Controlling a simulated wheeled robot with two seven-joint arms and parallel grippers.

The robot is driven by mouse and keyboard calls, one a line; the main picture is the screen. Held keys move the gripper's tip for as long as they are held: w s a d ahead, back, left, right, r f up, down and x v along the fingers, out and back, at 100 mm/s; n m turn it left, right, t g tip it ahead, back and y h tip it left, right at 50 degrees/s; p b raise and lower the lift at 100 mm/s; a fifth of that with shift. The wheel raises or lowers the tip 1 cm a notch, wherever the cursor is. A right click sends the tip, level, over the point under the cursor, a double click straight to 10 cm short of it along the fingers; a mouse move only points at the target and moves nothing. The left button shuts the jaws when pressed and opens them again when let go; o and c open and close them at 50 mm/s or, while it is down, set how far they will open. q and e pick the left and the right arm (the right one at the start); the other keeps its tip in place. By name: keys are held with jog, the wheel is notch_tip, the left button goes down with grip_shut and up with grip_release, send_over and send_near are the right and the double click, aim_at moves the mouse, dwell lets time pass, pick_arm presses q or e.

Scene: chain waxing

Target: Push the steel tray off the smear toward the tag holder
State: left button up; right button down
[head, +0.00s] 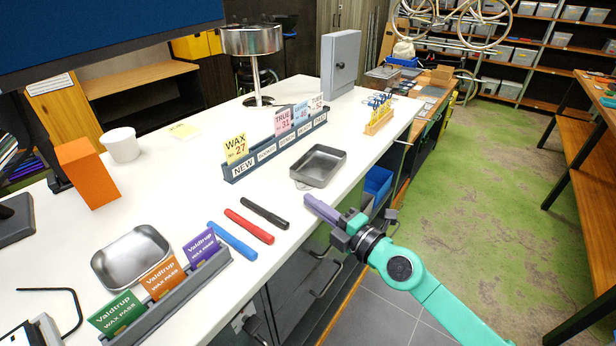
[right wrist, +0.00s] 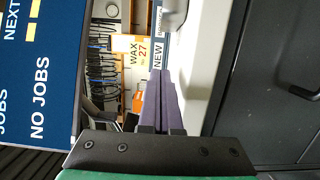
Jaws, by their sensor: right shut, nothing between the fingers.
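A shallow grey steel tray (head: 331,152) lies on the white counter, close in front of the blue-grey tag holder (head: 232,177) with a gap between them. A small dark mark, perhaps the smear (head: 302,186), shows at the tray's near edge; the tray may hide more of it. The tag holder carries a row of labels and a yellow WAX 27 tag (head: 236,148), which also shows in the right wrist view (right wrist: 132,47). My right gripper (head: 309,201) is shut and empty, its purple fingers at the counter's front edge, nearer than the tray and apart from it. My left gripper is not in view.
Black, red (head: 249,226) and blue pens lie left of my right gripper. A second steel tray (head: 131,258) and a wax-pass card holder (head: 178,302) stand at the near left. A wooden rack (head: 378,122) with yellow and blue items stands to the right.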

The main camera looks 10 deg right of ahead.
aim_at(310, 185)
jog(key=x, duration=0.4)
jog(key=shift+w+a+r, duration=0.15)
jog(key=shift+w+a, duration=0.1)
jog(key=shift+a, duration=0.15)
jog(key=shift+w+d+f+b, duration=0.4)
jog(key=shift+w+f+b, duration=0.15)
jog(key=shift+w+b, duration=0.1)
jog(key=shift+w+d+r+b, duration=0.1)
jog(key=shift+w+d+b, duration=0.15)
jog(key=shift+d, duration=0.25)
jog(key=shift+w+d+r+b, duration=0.15)
jog(key=shift+w+d, duration=0.15)
jog(key=shift+d, duration=0.2)
jog(key=shift+w+d, duration=0.2)
jog(key=shift+d, duration=0.1)
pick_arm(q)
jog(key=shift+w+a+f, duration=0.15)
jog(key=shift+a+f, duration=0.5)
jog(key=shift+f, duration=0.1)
pick_arm(e)
jog(key=shift+a+r, duration=0.1)
jog(key=shift+a, duration=0.1)
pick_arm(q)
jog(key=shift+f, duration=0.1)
